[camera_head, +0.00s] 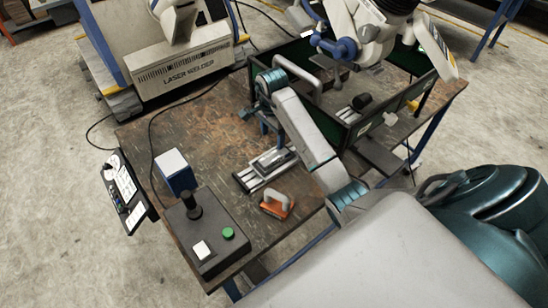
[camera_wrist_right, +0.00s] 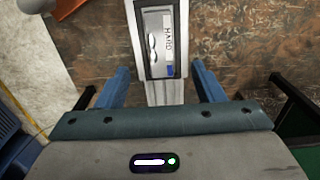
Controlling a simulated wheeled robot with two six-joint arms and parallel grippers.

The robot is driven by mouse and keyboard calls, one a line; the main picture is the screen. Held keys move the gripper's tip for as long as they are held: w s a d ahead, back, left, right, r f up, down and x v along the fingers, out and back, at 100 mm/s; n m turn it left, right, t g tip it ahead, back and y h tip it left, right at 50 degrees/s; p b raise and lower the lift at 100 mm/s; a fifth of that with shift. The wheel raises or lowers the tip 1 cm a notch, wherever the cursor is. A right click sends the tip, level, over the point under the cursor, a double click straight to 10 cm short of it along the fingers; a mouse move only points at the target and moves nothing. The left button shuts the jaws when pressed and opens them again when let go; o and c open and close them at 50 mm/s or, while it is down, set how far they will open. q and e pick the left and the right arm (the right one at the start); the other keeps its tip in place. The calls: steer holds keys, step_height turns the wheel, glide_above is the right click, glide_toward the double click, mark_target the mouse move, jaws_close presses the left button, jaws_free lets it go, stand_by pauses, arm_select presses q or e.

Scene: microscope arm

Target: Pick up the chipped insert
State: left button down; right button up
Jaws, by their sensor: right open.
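A grey metal block (camera_head: 273,161) lies on a silver rail fixture (camera_head: 250,184) on the worn brown table. My right gripper (camera_head: 268,130) is above and behind the block in the head view. My left gripper is not in view.
An orange-and-white handled object (camera_head: 277,205) stands near the fixture. A control box (camera_head: 205,240) with a joystick and green button is at the table's front, beside a blue-white box (camera_head: 175,172). Dark panels (camera_head: 325,122) enclose the right side. The table's back left is clear.

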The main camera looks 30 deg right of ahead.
steer(key=b, duration=0.5)
glide_above(274, 156)
steer(key=shift+a+f, duration=0.15)
steer(key=shift+f, duration=2.6)
steer(key=shift+d+f+b, duration=0.2)
steer(key=shift+f+b, duration=0.2)
steer(key=shift+f, duration=0.8)
steer(key=shift+f+p, duration=0.3)
steer(key=shift+p, duration=0.35)
steer(key=shift+f, duration=0.45)
steer(key=shift+r, duration=0.1)
jaws_close()
